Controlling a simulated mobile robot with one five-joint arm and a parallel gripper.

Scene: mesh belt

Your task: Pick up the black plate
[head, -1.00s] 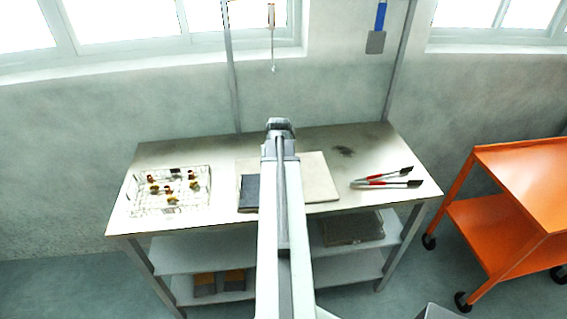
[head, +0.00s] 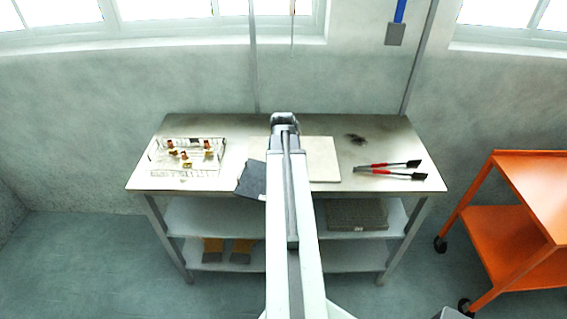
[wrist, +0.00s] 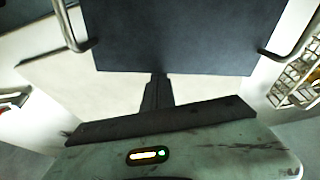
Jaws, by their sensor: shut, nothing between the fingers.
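The black plate (head: 251,180) is a flat dark rectangle. It lies askew at the left of the pale board, and its near corner reaches the table's front edge; my arm hides part of it in the head view. In the wrist view the black plate (wrist: 180,35) fills the top middle, with pale board around it. My gripper (wrist: 157,82) is shut and empty, its dark fingertips close to the plate's edge; I cannot tell whether they touch. In the head view my arm hides the fingertips.
The pale board (head: 324,160) lies on the metal table (head: 230,128). A wire basket (head: 160,171) with small items stands at left. An orange cart (head: 525,180) stands beside the table.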

